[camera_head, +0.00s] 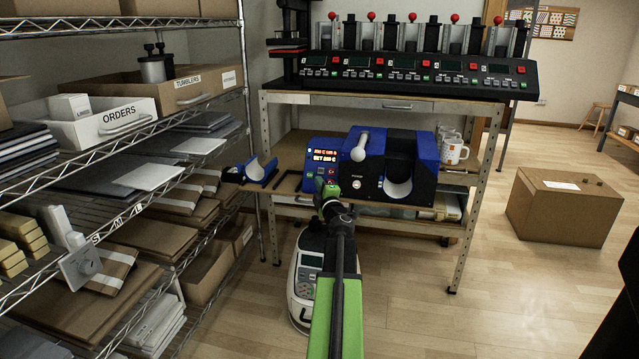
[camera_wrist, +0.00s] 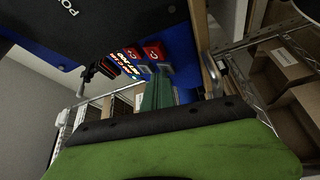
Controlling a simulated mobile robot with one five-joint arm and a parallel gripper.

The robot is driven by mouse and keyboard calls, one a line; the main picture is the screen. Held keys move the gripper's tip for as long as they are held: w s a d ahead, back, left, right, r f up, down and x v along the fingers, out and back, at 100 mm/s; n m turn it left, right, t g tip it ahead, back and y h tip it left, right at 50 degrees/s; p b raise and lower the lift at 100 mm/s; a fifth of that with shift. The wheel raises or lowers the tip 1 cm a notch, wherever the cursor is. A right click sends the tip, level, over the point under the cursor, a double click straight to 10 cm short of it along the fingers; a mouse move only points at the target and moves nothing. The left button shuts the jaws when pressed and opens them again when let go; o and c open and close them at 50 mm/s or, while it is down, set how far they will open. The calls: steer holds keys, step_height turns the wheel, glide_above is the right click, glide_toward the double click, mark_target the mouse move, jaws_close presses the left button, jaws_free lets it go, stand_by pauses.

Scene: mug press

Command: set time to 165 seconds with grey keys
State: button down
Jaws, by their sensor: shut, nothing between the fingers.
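The blue mug press (camera_head: 385,165) stands on the workbench's middle shelf, with its control panel (camera_head: 323,163) on the left end. The panel has a lit two-line display (camera_head: 324,154), whose characters are too small to read surely. In the wrist view the panel (camera_wrist: 180,50) shows tilted, with red keys (camera_wrist: 154,50) and grey keys (camera_wrist: 141,72) beside the lit text. My gripper (camera_head: 328,188) is shut and empty, just in front of the panel's lower part. Its fingers also show in the wrist view (camera_wrist: 160,92), near the keys. I cannot tell whether they touch one.
A blue mug cradle (camera_head: 258,171) lies left of the press and white mugs (camera_head: 453,150) stand right of it. A wire rack (camera_head: 120,150) fills the left side. A cardboard box (camera_head: 565,207) sits on the floor at right, with open floor before it.

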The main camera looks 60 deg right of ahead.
steer(key=shift+s+a+r+p, duration=0.2)
steer(key=shift+a+r+p, duration=0.25)
steer(key=shift+a, duration=0.25)
steer(key=a, duration=0.1)
steer(key=s+a+r+p, duration=0.1)
steer(key=a+r+p, duration=0.1)
steer(key=a, duration=0.1)
steer(key=shift+s+r, duration=0.15)
steer(key=shift+r, duration=0.1)
stand_by(0.7)
